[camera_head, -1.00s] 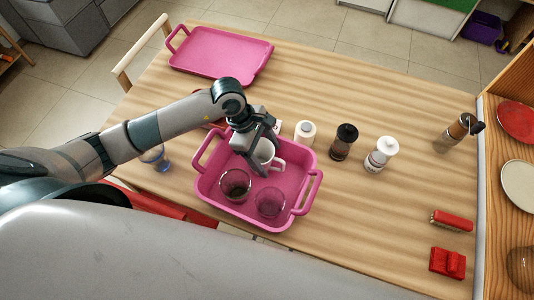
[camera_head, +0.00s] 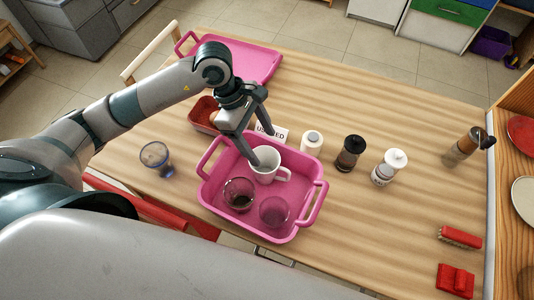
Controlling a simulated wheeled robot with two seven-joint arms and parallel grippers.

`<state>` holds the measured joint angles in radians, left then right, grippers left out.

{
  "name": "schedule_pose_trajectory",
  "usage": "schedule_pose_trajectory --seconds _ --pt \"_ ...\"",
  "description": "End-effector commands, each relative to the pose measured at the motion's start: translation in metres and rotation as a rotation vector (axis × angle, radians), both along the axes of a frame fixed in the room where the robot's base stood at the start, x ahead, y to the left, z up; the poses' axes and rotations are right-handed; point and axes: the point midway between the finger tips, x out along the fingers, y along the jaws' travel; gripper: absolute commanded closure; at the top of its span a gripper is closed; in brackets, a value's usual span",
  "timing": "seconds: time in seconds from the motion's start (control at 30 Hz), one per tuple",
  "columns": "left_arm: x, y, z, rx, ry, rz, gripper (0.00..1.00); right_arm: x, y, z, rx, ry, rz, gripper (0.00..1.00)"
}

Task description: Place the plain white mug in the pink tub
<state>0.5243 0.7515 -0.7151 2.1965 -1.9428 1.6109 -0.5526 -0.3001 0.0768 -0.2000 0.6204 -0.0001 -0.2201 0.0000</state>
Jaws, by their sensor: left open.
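The plain white mug (camera_head: 266,166) stands inside the pink tub (camera_head: 222,197), near its back wall, with its handle toward the right. Two clear glasses (camera_head: 239,194) (camera_head: 274,211) stand in front of it in the same tub. My left gripper (camera_head: 262,137) is open above the mug, its fingers spread apart. One fingertip hangs low near the mug's left rim; I cannot tell whether it touches. My right gripper is not in view.
A blue-tinted glass (camera_head: 156,157) stands left.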

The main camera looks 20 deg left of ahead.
Motion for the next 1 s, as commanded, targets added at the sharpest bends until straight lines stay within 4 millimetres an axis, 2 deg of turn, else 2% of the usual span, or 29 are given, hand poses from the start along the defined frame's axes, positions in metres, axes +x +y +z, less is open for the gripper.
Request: schedule_pose_trajectory --seconds 0.23,0.83,1.0 --pt "0.001 0.009 0.021 0.0 -0.001 0.0 0.32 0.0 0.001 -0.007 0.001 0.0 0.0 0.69" --pt "0.0 0.01 0.025 0.0 0.001 0.0 0.32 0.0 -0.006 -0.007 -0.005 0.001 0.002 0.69" --pt "0.0 0.01 0.035 0.0 0.0 0.0 0.32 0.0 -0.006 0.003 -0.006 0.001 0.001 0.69"
